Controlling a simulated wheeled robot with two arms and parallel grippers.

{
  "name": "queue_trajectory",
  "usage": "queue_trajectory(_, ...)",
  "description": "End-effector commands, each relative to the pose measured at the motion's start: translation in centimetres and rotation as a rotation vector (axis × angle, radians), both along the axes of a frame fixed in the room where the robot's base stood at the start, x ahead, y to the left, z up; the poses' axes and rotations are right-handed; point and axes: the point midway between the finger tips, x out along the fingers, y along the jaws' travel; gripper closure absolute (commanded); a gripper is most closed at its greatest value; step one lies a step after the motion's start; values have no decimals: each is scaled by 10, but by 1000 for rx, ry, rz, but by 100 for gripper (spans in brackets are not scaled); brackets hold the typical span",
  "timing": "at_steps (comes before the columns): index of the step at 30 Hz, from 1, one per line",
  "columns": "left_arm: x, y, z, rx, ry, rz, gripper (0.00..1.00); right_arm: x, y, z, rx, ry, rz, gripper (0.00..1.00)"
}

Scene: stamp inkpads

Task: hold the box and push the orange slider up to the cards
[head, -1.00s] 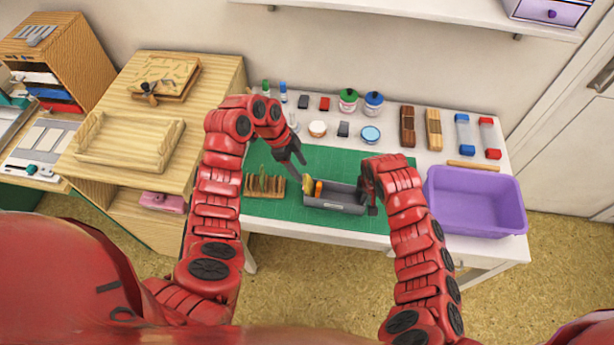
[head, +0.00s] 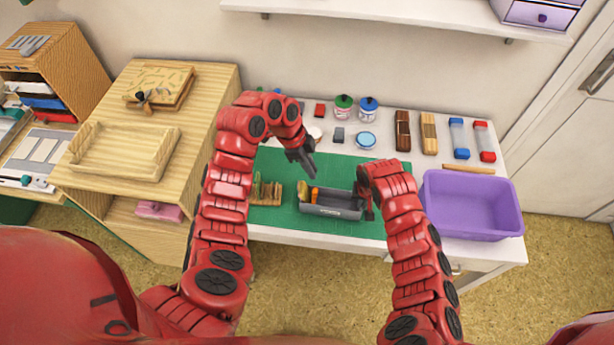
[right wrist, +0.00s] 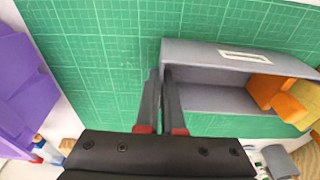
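The grey box (head: 340,213) lies on the green mat, long side toward me. The orange slider (head: 314,195) stands inside its left part, beside the yellowish cards (head: 303,190) at the left end. The right wrist view also shows the box (right wrist: 215,54), the orange slider (right wrist: 272,92) and the yellow cards (right wrist: 300,92). My right gripper (head: 369,212) is at the box's right end. In the right wrist view its fingers (right wrist: 161,72) are close together on the end wall. My left gripper (head: 311,174) is above and behind the box, fingers together, holding nothing visible.
A wooden rack (head: 264,196) stands just left of the box. A purple bin (head: 472,232) is at the right. Jars, blocks and bottles line the table's back. The green mat (head: 345,168) is clear behind the box.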

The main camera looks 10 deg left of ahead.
Motion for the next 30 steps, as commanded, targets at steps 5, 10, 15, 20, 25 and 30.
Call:
queue_trajectory(5,-3,-39,-7,15,-3,2,100,0,0,0,-1,0,0,100)
queue_trajectory(10,-5,-46,-28,19,2,2,100,0,0,0,0,0,0,100)
queue_trajectory(15,-5,-58,-62,18,1,4,100,0,0,0,0,0,0,100)
queue_trajectory(20,-5,-69,-94,16,2,3,100,0,0,0,0,0,0,100)
queue_trajectory(25,-3,-47,-98,19,-5,7,100,0,0,0,-1,0,0,100)
queue_trajectory(30,-2,-33,-97,18,-5,6,100,0,0,0,0,0,0,100)
